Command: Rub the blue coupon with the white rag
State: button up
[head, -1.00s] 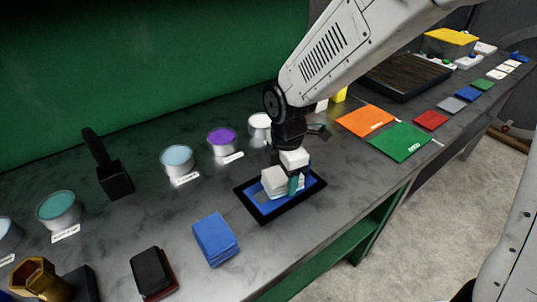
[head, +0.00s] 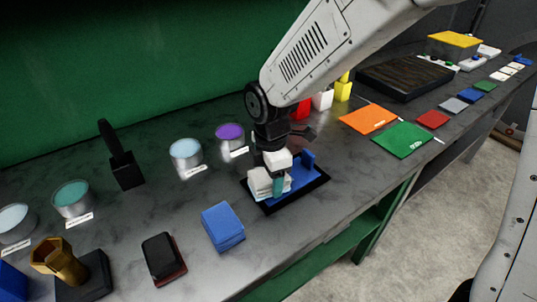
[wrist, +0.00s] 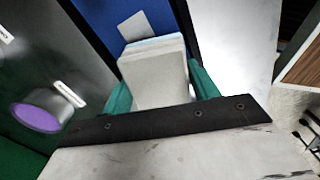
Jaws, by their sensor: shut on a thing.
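The blue coupon (head: 298,186) lies in a black frame (head: 322,182) near the front edge of the bench. It also shows in the wrist view (wrist: 100,18), with a small white patch (wrist: 135,27) on it. My gripper (head: 270,185) is shut on the white rag (head: 260,182), a folded pad over the left end of the coupon. In the wrist view the rag (wrist: 155,75) sits between the teal fingertips (wrist: 160,90). The rag looks down at the coupon, but its contact underneath is hidden.
A blue block-like pad (head: 222,226) and a black-and-red block (head: 163,258) lie to the left. Labelled tins, including a purple one (head: 230,138), stand behind. Orange (head: 367,119) and green (head: 402,140) sheets lie to the right.

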notch_tip(320, 180, up, 2)
jog(key=shift+d, duration=0.1)
jog(key=shift+r, duration=2.75)
